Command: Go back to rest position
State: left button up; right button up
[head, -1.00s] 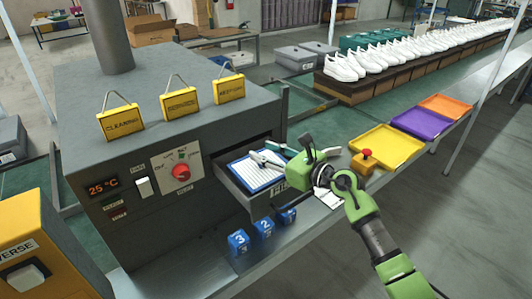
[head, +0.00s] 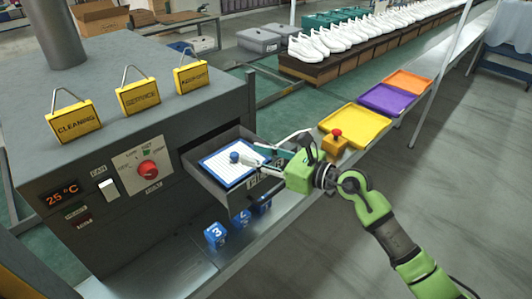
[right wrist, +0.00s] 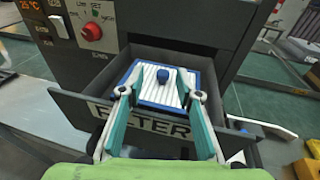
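My right gripper (head: 254,162) is over the front edge of an open drawer (head: 215,194) marked FILTER, in the grey machine. In the right wrist view its two teal-and-grey fingers (right wrist: 160,92) are spread apart with nothing between the tips. A white pleated filter (head: 220,172) with a blue frame lies in the drawer. Its blue knob (head: 234,157) stands free just beyond the fingertips; the knob also shows in the right wrist view (right wrist: 163,76). My left gripper is not in view.
The grey machine (head: 60,160) bears yellow signs on top and a red dial (head: 148,168). Numbered blue blocks (head: 215,235) stand below the drawer. A red button on a yellow box (head: 335,144) and yellow, purple and orange trays (head: 355,124) lie to the right. White shoes line the back conveyor.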

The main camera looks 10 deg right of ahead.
jog(key=shift+d+r, duration=0.15)
jog(key=shift+d, duration=0.4)
jog(key=s+d+r+m+t+h, duration=0.55)
jog(key=d+r+m+t, duration=0.35)
jog(key=m, duration=0.9)
jog(key=s+d+f+m+g+h, duration=0.6)
jog(key=d+f+m+h, duration=0.65)
jog(key=m, duration=0.65)
jog(key=s+a+f+m+g+y, duration=0.2)
jog(key=s+a+f+g, duration=0.15)
jog(key=s+f, duration=0.45)
jog(key=s+a+f+m+g+y, duration=0.2)
jog(key=s+a+f+m+g, duration=0.15)
jog(key=s+f, duration=0.4)
jog(key=s+a+f+m+g+y, duration=0.15)
jog(key=s+f+g, duration=0.3)
jog(key=s, duration=0.55)
notch_tip(320, 180, down, 26)
jog(key=s, duration=0.2)
jog(key=s+d+f+g, duration=0.1)
jog(key=s+d+f, duration=0.1)
jog(key=s+f, duration=1.4)
jog(key=shift+s+d+n+y, duration=0.2)
jog(key=shift+s+n+y, duration=0.2)
jog(key=shift+s, duration=0.15)
